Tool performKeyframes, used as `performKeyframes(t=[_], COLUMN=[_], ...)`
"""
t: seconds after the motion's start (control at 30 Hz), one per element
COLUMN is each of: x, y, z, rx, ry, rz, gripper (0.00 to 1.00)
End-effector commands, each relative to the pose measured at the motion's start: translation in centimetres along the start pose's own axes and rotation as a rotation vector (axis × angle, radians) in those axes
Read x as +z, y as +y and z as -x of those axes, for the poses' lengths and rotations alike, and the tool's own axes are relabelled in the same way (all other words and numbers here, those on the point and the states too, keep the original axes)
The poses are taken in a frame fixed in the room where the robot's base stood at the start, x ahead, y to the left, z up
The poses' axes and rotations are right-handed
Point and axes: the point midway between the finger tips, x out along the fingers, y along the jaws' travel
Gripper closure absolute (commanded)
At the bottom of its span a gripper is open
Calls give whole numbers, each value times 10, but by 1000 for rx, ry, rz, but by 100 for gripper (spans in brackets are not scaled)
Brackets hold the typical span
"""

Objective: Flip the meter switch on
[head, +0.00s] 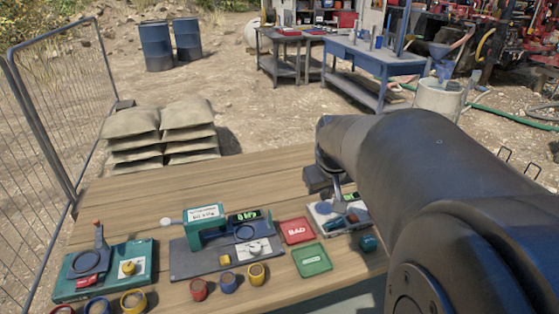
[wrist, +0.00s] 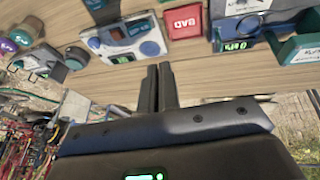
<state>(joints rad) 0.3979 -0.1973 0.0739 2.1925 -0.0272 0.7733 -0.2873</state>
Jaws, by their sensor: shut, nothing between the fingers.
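A small grey-and-blue device with a display, which looks like the meter (head: 325,222), lies at the right of the wooden table, partly behind my arm. It also shows in the wrist view (wrist: 97,43), upside down, with red and blue parts and a round blue knob. I cannot make out its switch or the switch's position. My gripper (wrist: 159,68) is shut and empty, its two dark fingers together. In the wrist view the fingertips are below and right of the meter, apart from it in the picture. In the head view my arm hides most of the gripper.
A red BAD tray (head: 297,230) and a green tray (head: 312,261) are left of the meter. A teal station with a green display (head: 245,215) stands mid-table, with several coloured rings in front. A teal board (head: 140,255) is at left. The table's back strip is clear.

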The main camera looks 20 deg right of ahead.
Motion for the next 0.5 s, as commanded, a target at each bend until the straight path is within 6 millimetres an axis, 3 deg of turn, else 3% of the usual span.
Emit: performKeyframes(t=[0.2, 0.5], x=[-16, -21], y=[39, 55], z=[-34, -48], rx=[10, 12], ry=[-35, -47], rz=[-2, 1], gripper=[100, 100])
